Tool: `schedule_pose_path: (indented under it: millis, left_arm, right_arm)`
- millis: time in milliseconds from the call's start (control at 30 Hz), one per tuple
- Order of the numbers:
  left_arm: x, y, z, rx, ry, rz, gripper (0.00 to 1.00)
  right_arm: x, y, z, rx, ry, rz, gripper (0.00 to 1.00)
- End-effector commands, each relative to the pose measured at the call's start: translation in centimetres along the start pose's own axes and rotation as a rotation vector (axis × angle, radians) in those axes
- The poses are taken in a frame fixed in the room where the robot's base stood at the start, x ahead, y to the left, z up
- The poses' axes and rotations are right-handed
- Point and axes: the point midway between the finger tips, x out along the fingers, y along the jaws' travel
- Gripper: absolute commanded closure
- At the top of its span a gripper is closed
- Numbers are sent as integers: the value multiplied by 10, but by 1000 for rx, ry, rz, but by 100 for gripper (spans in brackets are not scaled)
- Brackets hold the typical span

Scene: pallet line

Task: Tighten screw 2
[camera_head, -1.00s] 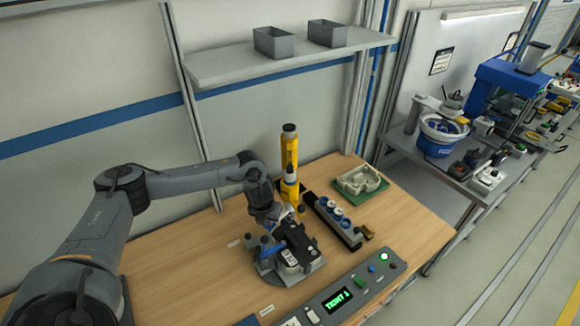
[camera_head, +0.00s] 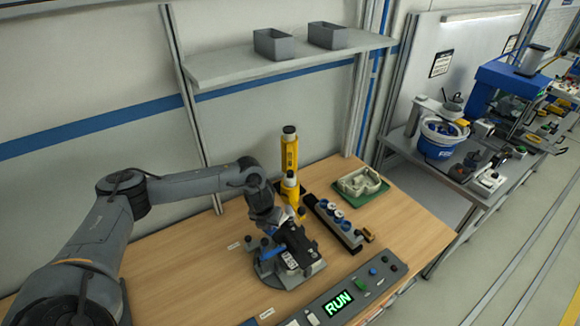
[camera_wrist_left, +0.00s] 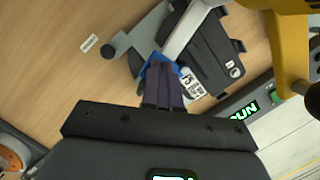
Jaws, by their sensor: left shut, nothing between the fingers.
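My left gripper (camera_head: 279,228) is shut and empty, above the left part of the fixture; in the left wrist view its dark fingers (camera_wrist_left: 165,85) are together over a blue part (camera_wrist_left: 150,68). The grey fixture (camera_head: 270,272) holds a dark workpiece (camera_head: 299,243) with a white label. A yellow screwdriver-like tool (camera_head: 290,153) stands upright behind the fixture, and it also shows in the left wrist view (camera_wrist_left: 285,45). The control panel's display (camera_head: 338,303) reads RUN in green. Screw 2 cannot be told apart at this size. My right gripper is not in view.
A dark rack with blue-and-white round parts (camera_head: 335,215) stands right of the fixture. A green tray with a beige part (camera_head: 360,184) lies behind it. The wooden bench (camera_head: 180,265) is clear on the left. A shelf with grey bins (camera_head: 273,45) hangs above.

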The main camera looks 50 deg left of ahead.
Motion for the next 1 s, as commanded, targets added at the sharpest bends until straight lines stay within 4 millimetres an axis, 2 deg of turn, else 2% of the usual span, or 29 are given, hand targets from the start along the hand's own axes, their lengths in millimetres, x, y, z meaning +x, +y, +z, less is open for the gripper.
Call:
schedule_pose_path:
  millis: [567, 1000]
  left_arm:
    - [0, 2, -2, 0, 5, 6, 100]
    - [6, 2, -3, 0, 5, 6, 100]
  right_arm:
    - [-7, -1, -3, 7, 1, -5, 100]
    - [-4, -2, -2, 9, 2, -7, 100]
